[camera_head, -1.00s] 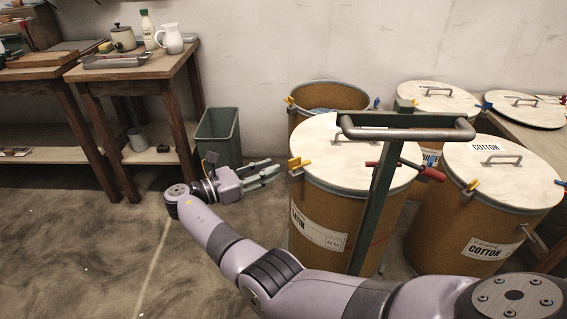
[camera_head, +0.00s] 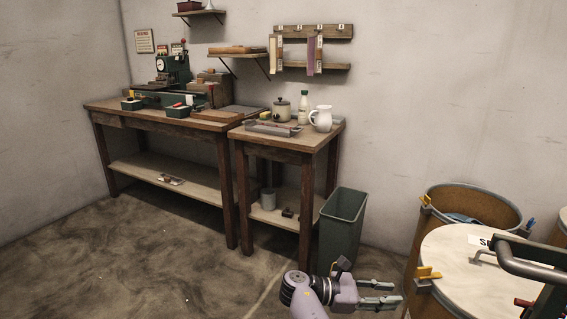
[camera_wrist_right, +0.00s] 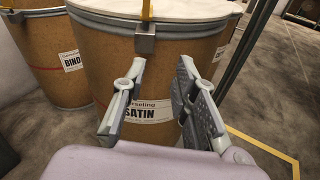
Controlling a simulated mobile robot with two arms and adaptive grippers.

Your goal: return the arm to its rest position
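My right gripper (camera_head: 378,294) is at the bottom of the head view, left of a lidded drum (camera_head: 468,262). Its two fingers are apart, with nothing between them. In the right wrist view the gripper (camera_wrist_right: 158,100) is also open and empty, in front of the brown drum labelled SATIN (camera_wrist_right: 110,75). I cannot tell whether the fingertips touch the drum. My left gripper is in neither view.
A green bin (camera_head: 343,232) stands behind the right gripper. A small wooden table (camera_head: 285,142) and a longer workbench (camera_head: 165,122) line the wall. An open drum (camera_head: 470,207) and a cart handle (camera_head: 530,262) are at the right. The floor at left is clear.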

